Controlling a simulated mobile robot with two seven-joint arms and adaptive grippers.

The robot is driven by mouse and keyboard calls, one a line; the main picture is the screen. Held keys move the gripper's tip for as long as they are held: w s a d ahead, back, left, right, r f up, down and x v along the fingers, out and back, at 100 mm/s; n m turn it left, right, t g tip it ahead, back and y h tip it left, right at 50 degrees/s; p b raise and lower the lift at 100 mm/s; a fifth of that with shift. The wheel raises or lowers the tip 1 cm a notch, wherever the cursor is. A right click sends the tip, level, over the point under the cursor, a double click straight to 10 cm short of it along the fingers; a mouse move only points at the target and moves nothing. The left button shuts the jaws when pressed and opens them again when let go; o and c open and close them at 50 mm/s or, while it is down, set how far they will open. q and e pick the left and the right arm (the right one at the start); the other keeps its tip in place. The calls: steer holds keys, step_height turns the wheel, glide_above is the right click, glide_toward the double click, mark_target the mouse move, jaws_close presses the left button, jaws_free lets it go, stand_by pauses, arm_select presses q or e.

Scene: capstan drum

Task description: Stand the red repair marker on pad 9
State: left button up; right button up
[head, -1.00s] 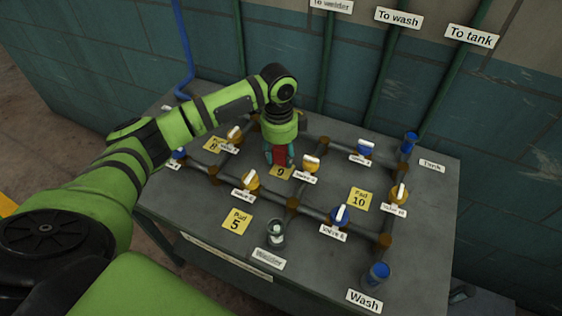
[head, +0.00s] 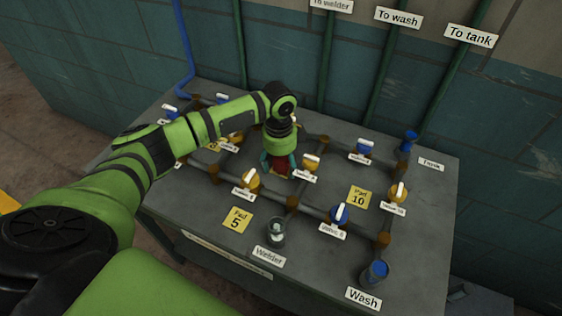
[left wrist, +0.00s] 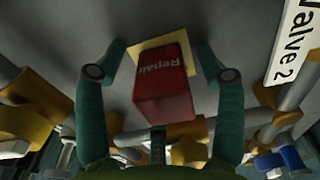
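The red repair marker (head: 281,165) is over pad 9, between the fingers of my left gripper (head: 279,164). In the left wrist view the marker (left wrist: 163,82), labelled "Repair", looks upright, and the yellow pad (left wrist: 143,49) shows behind its far end. The marker appears to be standing on the pad, but its base edge is not clearly seen. The left gripper's fingers (left wrist: 160,55) are spread on both sides of the marker, with a gap on each side. In the head view the marker and gripper hide most of pad 9. My right gripper is not in view.
Pad 5 (head: 237,220) and pad 10 (head: 358,197) are bare. Wash (head: 376,272), Welder (head: 276,232) and Tank (head: 408,142) vessels stand near the table edges.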

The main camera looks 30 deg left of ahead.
arm_select(q)
steer(key=shift+r, duration=0.1)
step_height(320, 180, up, 11)
steer(key=shift+a+r+b, duration=0.15)
steer(key=shift+b, duration=0.5)
steer(key=shift+r, duration=0.45)
